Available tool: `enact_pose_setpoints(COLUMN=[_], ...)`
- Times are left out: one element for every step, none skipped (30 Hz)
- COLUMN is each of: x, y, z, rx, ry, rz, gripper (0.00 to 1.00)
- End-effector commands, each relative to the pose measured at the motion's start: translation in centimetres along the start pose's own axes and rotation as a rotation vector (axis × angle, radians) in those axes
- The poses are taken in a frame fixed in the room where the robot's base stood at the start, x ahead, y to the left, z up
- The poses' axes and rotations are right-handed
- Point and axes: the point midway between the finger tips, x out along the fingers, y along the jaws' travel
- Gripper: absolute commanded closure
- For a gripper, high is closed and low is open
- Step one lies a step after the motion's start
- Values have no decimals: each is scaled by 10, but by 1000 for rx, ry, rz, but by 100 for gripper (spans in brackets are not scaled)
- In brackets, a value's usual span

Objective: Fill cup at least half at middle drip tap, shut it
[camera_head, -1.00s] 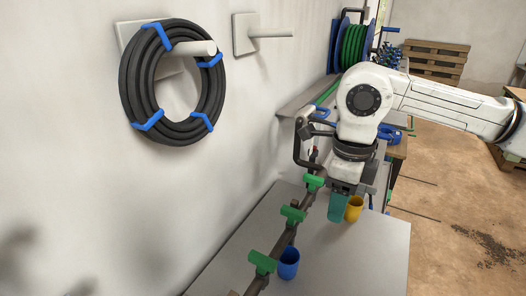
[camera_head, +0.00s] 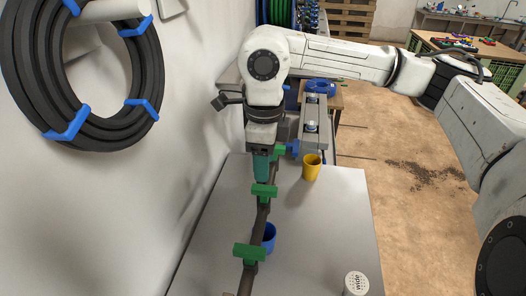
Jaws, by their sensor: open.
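A dark pipe (camera_head: 262,215) runs along the left of the grey table with three green tap handles. The far handle (camera_head: 278,152) is partly hidden by my gripper, the middle handle (camera_head: 264,190) is just below the fingertips in the picture, and the near handle (camera_head: 249,252) is clear. My gripper (camera_head: 262,179) points down with teal fingers, open, holding nothing visible. I cannot tell whether it touches the middle handle. A blue cup (camera_head: 269,238) stands on the table, partly hidden behind the pipe, between middle and near handles. A yellow cup (camera_head: 312,167) stands farther back, right.
A white container (camera_head: 356,283) with a holed lid stands at the table's front right. The grey table (camera_head: 325,220) is clear between it and the cups. A wall with a hanging black hose coil (camera_head: 85,75) closes the left side.

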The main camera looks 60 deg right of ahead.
Motion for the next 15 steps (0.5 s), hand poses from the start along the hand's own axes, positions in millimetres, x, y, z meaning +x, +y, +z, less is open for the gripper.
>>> enact_pose_setpoints(x=[8, 11, 15, 18, 22, 26, 29, 34, 41, 44, 47, 51, 54, 58, 62], y=[1, 1, 1, 0, 0, 1, 1, 0, 0, 0, 0, 0, 0, 0, 0], z=[0, 0, 0, 0, 0, 0, 0, 0, 0, 0, 0, 0, 0, 0, 0], rx=[0, 0, 0, 0, 0, 0, 0, 0, -1, -1, 0, 0, 0, 0, 0], ry=[0, 0, 0, 0, 0, 0, 0, 0, 0, 0, 0, 0, 0, 0, 0], rz=[3, 3, 2, 2, 2, 3, 2, 1, 0, 0, 0, 0, 0, 0, 0], gripper=[49, 49, 49, 49, 49, 49, 49, 49, 49, 49, 49, 49, 49, 49, 49])
